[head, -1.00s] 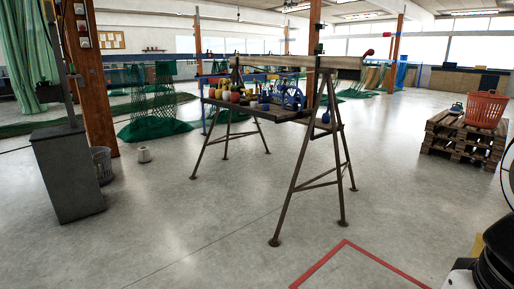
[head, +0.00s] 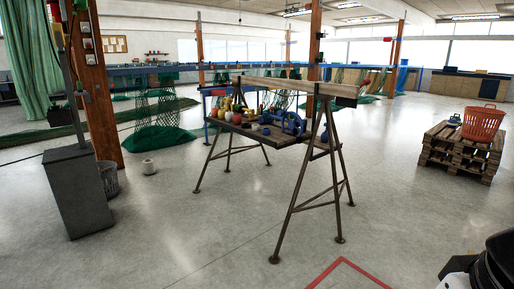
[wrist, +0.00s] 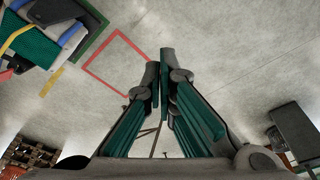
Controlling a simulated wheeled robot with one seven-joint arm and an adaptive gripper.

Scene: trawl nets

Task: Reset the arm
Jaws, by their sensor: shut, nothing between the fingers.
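My gripper (wrist: 164,75) shows in the wrist view. Its two fingers, dark with green pads, meet near their tips, and nothing shows between them. Behind the fingers lies the grey concrete floor, seen at a tilt. In the head view the gripper is not visible; only a dark rounded part of my own body shows at the bottom right corner.
A trestle bench (head: 291,149) with floats and a blue reel stands mid-floor. A grey cabinet (head: 77,190) and a bin (head: 108,180) stand left. A pallet stack (head: 455,150) with an orange basket (head: 483,123) stands right. Open floor surrounds the bench.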

